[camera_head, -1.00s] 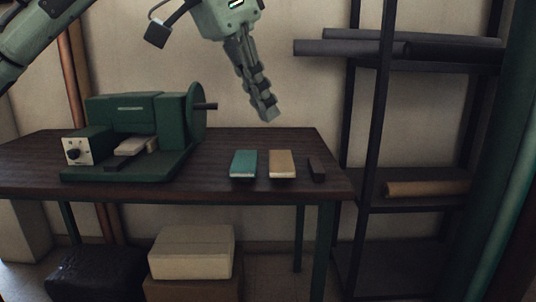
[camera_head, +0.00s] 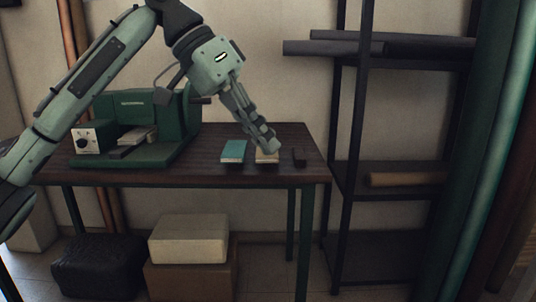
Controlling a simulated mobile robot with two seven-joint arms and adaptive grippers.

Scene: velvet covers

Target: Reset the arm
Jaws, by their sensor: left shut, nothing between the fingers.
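My left gripper (camera_head: 268,146) is shut and empty. It points down and right above the dark wooden table (camera_head: 205,174). In this view its fingertips overlap the tan block (camera_head: 266,159), partly hiding it; I cannot tell whether they touch. A teal block (camera_head: 233,151) lies to the left of the tan one, and a small dark brown block (camera_head: 299,157) lies to the right. My right gripper does not show.
A green machine (camera_head: 185,128) with a dial box stands on the table's left half. A dark shelf rack (camera_head: 345,120) with rolls stands to the right. A pale box (camera_head: 189,240) and a black bundle (camera_head: 98,264) sit under the table.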

